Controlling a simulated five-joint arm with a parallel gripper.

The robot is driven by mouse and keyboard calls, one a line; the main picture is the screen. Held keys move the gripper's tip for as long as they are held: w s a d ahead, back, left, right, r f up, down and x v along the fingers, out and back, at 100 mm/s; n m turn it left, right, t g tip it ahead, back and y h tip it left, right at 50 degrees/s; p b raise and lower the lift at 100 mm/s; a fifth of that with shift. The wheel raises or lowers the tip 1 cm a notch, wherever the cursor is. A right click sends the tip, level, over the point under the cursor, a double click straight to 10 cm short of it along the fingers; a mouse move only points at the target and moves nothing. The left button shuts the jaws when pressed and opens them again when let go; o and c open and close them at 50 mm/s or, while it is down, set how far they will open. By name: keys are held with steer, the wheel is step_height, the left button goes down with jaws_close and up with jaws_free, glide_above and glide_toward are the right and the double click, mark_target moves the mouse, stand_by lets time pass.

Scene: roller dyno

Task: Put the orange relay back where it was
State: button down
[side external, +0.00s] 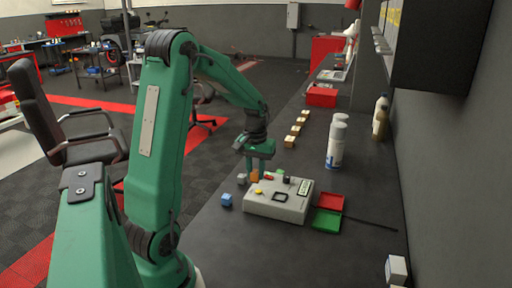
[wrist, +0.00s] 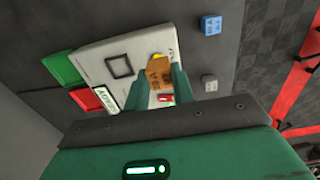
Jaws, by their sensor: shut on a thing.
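My green gripper (wrist: 163,90) is shut on the orange relay (wrist: 159,73), which sits between its two fingers in the wrist view. In the side view the relay (side external: 254,176) shows below the fingers, over the left end of the pale grey test box (side external: 280,209). I cannot tell whether the relay touches the box. The box also fills the middle of the wrist view (wrist: 93,60). Its top has a black square outline (wrist: 119,65), a yellow part (wrist: 158,56) and a red part (wrist: 165,98) close to the relay, and a labelled display (wrist: 108,97).
A blue cube (side external: 226,199) and a grey cube (side external: 241,178) lie left of the box. A red tray (side external: 330,201) and a green tray (side external: 326,220) lie at its right. White spray cans (side external: 336,145) stand behind, and several tan blocks (side external: 295,130) lie farther along the bench.

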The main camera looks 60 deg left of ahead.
steer(key=s+a+f, duration=0.1)
steer(key=a+f, duration=0.1)
steer(key=a, duration=0.1)
steer(key=s+a+f, duration=0.1)
steer(key=a+f, duration=0.1)
steer(key=a, duration=0.2)
steer(key=s+a+f, duration=0.1)
steer(key=a+f, duration=0.1)
steer(key=a, duration=0.1)
steer(key=shift+s+a+f, duration=0.2)
steer(key=shift+a+f, duration=0.05)
steer(key=shift+f, duration=0.05)
steer(key=shift+f, duration=0.1)
steer(key=shift+f, duration=1.9)
steer(key=shift+f, duration=0.1)
steer(key=c, duration=1.2)
jaws_free()
step_height(320, 180, up, 12)
steer(key=shift+r, duration=0.15)
